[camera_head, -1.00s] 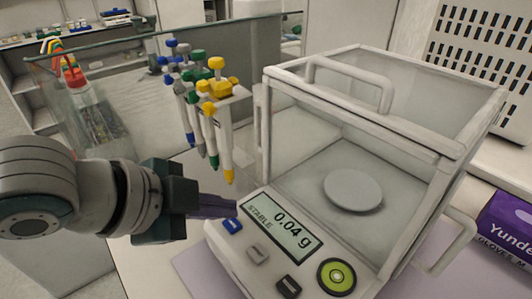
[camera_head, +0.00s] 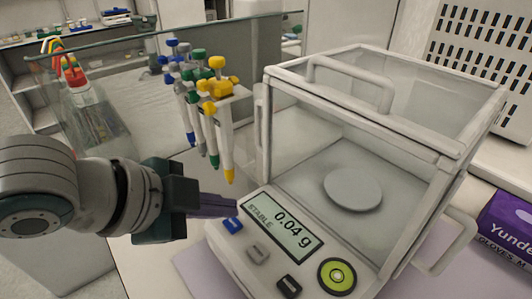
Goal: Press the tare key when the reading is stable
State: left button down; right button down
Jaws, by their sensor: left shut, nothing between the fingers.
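The balance (camera_head: 322,221) stands on the bench with a clear draft shield over a round pan (camera_head: 352,189); the pan is bare. Its display (camera_head: 280,229) reads "STABLE" and 0.04 g. Below the display are a blue key (camera_head: 233,225), a grey key (camera_head: 258,253) and a dark key (camera_head: 289,286), with a round green button (camera_head: 337,276) to their right. The key labels are too small to read. My left gripper (camera_head: 234,206) is shut and empty, its tips just above the blue key; I cannot tell whether they touch it. My right gripper is out of view.
A rack of pipettes (camera_head: 214,95) with blue, green and yellow tops stands behind the gripper, left of the balance. A purple glove box (camera_head: 508,229) lies at the right edge. A glass panel (camera_head: 130,50) stands at the back left.

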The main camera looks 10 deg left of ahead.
pick_arm(q)
jog(key=shift+f, duration=0.1)
dwell(0.3)
jog(key=shift+f, duration=0.35)
jog(key=shift+f+b, duration=0.4)
jog(key=shift+f, duration=0.05)
dwell(0.6)
jog(key=shift+r, duration=0.1)
jog(key=shift+r+p, duration=0.75)
jog(key=shift+p, duration=0.25)
jog(key=shift+r, duration=0.1)
notch_tip(320, 180, up, 5)
jog(key=p, duration=0.5)
